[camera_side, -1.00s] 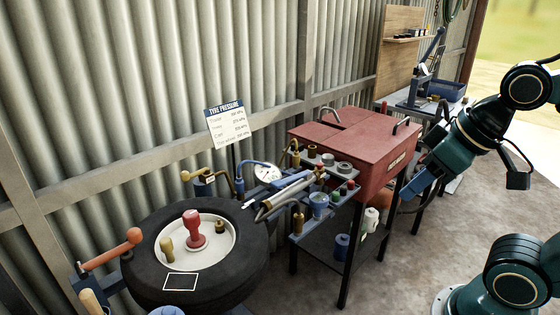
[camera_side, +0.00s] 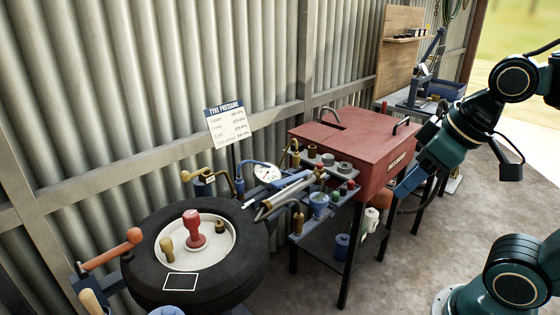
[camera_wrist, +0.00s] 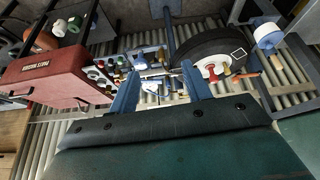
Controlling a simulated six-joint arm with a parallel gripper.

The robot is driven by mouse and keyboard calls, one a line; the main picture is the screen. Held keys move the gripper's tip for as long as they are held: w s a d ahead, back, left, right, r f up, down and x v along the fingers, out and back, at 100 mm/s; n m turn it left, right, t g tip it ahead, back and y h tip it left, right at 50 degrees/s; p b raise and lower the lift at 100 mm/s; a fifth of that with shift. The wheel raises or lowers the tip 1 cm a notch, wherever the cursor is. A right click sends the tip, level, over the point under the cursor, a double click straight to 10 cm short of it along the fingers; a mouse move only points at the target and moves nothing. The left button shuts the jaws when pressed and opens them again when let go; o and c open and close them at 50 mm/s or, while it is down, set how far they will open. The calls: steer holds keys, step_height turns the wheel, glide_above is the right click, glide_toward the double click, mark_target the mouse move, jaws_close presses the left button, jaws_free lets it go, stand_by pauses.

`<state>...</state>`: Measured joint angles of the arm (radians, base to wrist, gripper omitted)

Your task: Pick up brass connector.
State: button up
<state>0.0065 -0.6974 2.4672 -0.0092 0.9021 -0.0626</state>
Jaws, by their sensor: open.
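Several small brass-coloured parts are in view, and I cannot tell for sure which one is the brass connector. A short brass fitting (camera_side: 219,226) stands in the wheel's white hub. Another brass piece (camera_side: 298,221) is at the front of the tool shelf, and one more (camera_side: 312,151) is at its back. My gripper (camera_side: 407,183) is by the right side of the red cabinet, well right of these parts. In the wrist view, my gripper (camera_wrist: 160,71) has its two blue fingers wide apart with nothing held between them.
The red cabinet (camera_side: 355,140) stands between my gripper and the shelf (camera_side: 305,236). A gauge (camera_side: 267,172) and hoses crowd the shelf's left. Floor at right is open.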

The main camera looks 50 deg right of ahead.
steer(key=w+n+g, duration=0.1)
steer(key=w+n, duration=0.3)
steer(key=w, duration=0.3)
steer(key=n+g+y, duration=0.1)
steer(key=n+g, duration=0.3)
steer(key=n, duration=0.7)
glide_above(299, 214)
steer(key=d, duration=0.1)
step_height(299, 214, down, 11)
steer(key=shift+d, duration=0.2)
steer(key=shift+f, duration=0.2)
steer(key=shift+a+f, duration=0.15)
steer(key=shift+f, duration=1.25)
steer(key=shift+a+f, duration=0.2)
steer(key=shift+f, duration=1.15)
steer(key=shift+a+f, duration=0.15)
steer(key=shift+f, duration=1.25)
steer(key=shift+a+f, duration=0.2)
steer(key=shift+f, duration=1.1)
steer(key=shift+a+f, duration=0.15)
steer(key=shift+f, duration=1.15)
